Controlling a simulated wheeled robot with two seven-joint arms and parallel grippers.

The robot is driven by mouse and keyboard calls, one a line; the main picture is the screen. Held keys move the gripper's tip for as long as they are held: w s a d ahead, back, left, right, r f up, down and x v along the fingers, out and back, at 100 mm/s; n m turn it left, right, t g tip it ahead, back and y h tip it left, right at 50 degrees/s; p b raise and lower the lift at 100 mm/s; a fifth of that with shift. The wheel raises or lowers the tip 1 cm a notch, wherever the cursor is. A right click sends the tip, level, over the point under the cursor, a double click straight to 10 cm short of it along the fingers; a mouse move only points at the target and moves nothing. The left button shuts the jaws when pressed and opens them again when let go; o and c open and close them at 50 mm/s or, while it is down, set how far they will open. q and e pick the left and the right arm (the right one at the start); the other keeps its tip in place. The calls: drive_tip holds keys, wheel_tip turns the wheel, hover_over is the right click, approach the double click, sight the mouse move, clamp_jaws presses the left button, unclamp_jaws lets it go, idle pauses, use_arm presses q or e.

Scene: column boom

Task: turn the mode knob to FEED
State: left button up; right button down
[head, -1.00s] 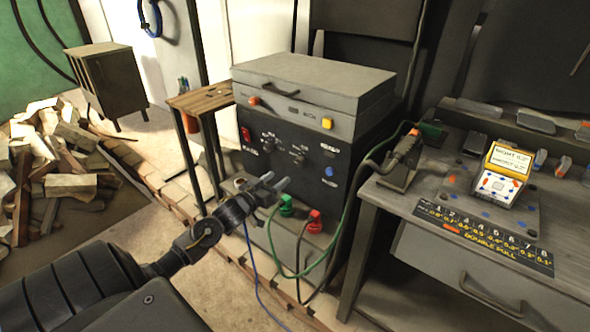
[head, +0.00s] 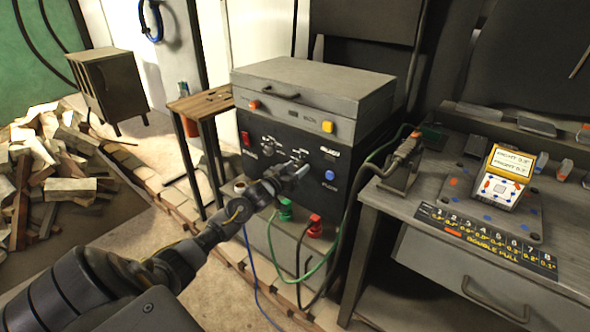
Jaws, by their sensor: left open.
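The grey and black machine (head: 315,80) stands in the middle of the head view. Its black front panel carries a left knob (head: 269,151) and a right knob (head: 300,155). Their small labels are too blurred to read, so I cannot tell which is the mode knob or where it points. My left gripper (head: 298,170) is open in front of the panel, its fingertips just below the right knob in the picture. I cannot tell whether they touch it. My right gripper is out of view.
The panel also has a red switch (head: 246,139) and a blue button (head: 330,175). Below, a green plug (head: 286,208) and a red plug (head: 315,226) carry cables. A workbench (head: 385,197) stands at right, a small wooden table (head: 200,103) at left.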

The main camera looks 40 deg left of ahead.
use_arm(q)
drive_tip(key=c, duration=1)
